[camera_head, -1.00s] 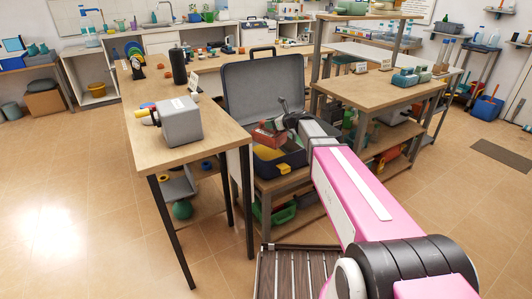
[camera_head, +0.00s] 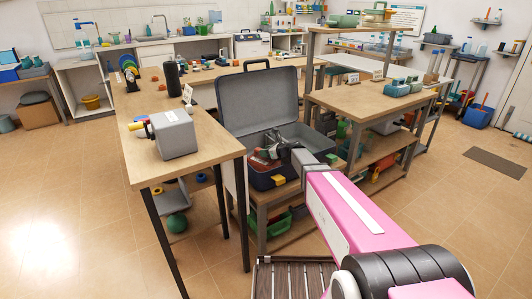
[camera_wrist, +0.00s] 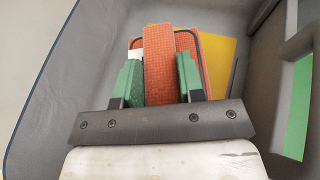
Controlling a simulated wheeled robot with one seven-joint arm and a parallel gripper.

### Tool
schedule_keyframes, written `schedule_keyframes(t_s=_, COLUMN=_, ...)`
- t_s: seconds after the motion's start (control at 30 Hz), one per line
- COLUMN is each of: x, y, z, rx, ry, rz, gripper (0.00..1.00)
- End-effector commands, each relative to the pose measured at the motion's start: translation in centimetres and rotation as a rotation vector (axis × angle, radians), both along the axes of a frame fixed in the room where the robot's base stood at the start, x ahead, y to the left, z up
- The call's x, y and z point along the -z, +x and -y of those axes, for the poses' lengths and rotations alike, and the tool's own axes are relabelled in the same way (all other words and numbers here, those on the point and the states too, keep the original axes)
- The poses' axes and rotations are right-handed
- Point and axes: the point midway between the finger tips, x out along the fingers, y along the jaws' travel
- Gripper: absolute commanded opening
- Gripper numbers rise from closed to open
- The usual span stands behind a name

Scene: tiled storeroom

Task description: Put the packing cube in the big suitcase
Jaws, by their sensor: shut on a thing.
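The big suitcase (camera_head: 258,181) stands open, with a dark blue shell, grey lining and its lid raised at the back. My gripper (camera_head: 270,153) is down inside its open base. The packing cube (camera_head: 258,157) is orange-red and sits between the fingers, within the suitcase walls. In the wrist view my gripper (camera_wrist: 160,78) has its green fingers shut on a raised orange strip of the packing cube (camera_wrist: 205,62). The grey suitcase wall (camera_wrist: 62,75) surrounds it with space at the left. I cannot tell whether the cube touches the suitcase floor.
A flat yellow thing (camera_wrist: 222,55) lies beside the cube in the suitcase. A grey box (camera_head: 174,134) stands on the wooden table (camera_head: 205,152) to the left. A shelved wooden table (camera_head: 350,102) stands close at the right.

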Motion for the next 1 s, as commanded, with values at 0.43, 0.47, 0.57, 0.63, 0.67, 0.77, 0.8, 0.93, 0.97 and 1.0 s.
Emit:
schedule_keyframes(t_s=0.43, x=0.2, y=0.0, z=0.0, rx=0.0, ry=0.0, rz=0.0, gripper=0.61)
schedule_keyframes(t_s=0.47, x=0.2, y=0.0, z=0.0, rx=0.0, ry=0.0, rz=0.0, gripper=0.61)
schedule_keyframes(t_s=0.57, x=0.1, y=0.0, z=0.0, rx=0.0, ry=0.0, rz=0.0, gripper=0.61)
schedule_keyframes(t_s=0.63, x=-0.2, y=-0.2, z=0.2, rx=0.0, ry=0.0, rz=0.0, gripper=0.61)
schedule_keyframes(t_s=0.67, x=-0.3, y=-0.4, z=0.4, rx=0.0, ry=0.0, rz=0.0, gripper=0.61)
schedule_keyframes(t_s=0.77, x=-0.9, y=-1.2, z=1.5, rx=0.001, ry=0.0, rz=0.0, gripper=0.61)
schedule_keyframes(t_s=0.8, x=-1.2, y=-1.6, z=2.1, rx=0.002, ry=0.0, rz=0.001, gripper=0.61)
schedule_keyframes(t_s=0.93, x=-2.2, y=-3.1, z=4.2, rx=0.002, ry=-0.001, rz=0.0, gripper=0.61)
schedule_keyframes(t_s=0.97, x=-2.4, y=-3.4, z=4.7, rx=0.003, ry=-0.001, rz=0.0, gripper=0.61)
schedule_keyframes(t_s=1.0, x=-2.7, y=-3.8, z=5.3, rx=0.002, ry=-0.001, rz=0.0, gripper=0.61)
